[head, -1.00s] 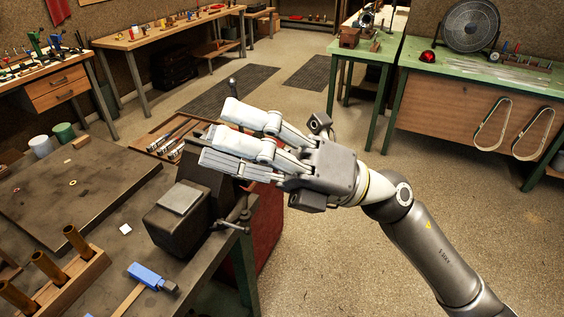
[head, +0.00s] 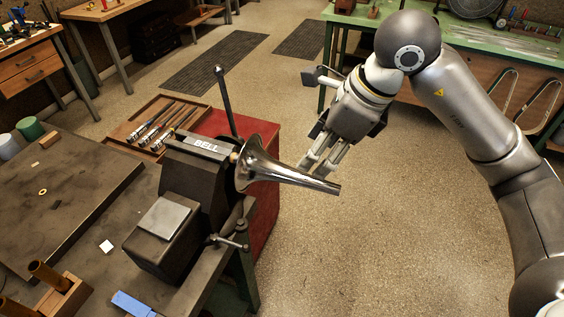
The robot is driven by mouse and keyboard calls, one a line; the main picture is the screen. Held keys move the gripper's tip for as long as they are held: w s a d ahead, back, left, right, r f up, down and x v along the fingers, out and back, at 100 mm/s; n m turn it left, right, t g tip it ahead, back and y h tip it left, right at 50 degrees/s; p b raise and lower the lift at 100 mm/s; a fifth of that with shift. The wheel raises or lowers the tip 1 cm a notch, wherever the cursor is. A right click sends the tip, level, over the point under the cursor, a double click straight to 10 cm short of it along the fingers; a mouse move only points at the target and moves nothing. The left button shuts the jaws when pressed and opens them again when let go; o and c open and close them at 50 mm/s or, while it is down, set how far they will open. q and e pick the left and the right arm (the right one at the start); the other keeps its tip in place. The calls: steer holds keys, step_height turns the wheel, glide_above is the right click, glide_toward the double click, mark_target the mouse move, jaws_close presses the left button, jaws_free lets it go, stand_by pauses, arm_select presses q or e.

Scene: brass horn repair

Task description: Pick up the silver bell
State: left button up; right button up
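The silver bell (head: 270,172) is a shiny flared horn in the head view. Its wide mouth faces left against a dark stand marked BELL (head: 205,148), and its narrow tube points right and slightly down beyond the bench edge. My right gripper (head: 312,168) is above and just behind the tube, pointing down and left. Its fingers look apart with a gap between them. The fingertips are close to the tube's upper edge, and I cannot tell whether they touch it. My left gripper is out of view.
A dark upright lever (head: 226,102) rises behind the bell. A tool tray (head: 126,131) and a red cabinet (head: 262,198) are nearby. A clamp handle (head: 228,242) juts from the bench. The floor on the right is clear.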

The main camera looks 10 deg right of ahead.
mark_target(305, 174)
steer(key=f, duration=0.1)
steer(key=a+f, duration=0.1)
steer(key=f, duration=0.1)
steer(key=shift+a+p, duration=0.15)
steer(key=shift+p, duration=0.15)
steer(key=shift+w+f, duration=0.15)
steer(key=shift+f, duration=0.15)
steer(key=shift+w+a+f, duration=0.1)
steer(key=shift+a+f, duration=0.05)
steer(key=shift+f, duration=0.1)
steer(key=f+p, duration=0.1)
steer(key=f, duration=0.1)
steer(key=a+f+p, duration=0.1)
steer(key=shift+a+f, duration=0.1)
steer(key=shift+f, duration=0.3)
steer(key=shift+w+a+f, duration=0.1)
steer(key=shift+w+f, duration=0.15)
steer(key=shift+f, duration=0.1)
steer(key=shift+c, duration=0.3)
steer(key=c, duration=0.5)
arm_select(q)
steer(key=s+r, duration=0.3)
arm_select(e)
steer(key=c, duration=0.7)
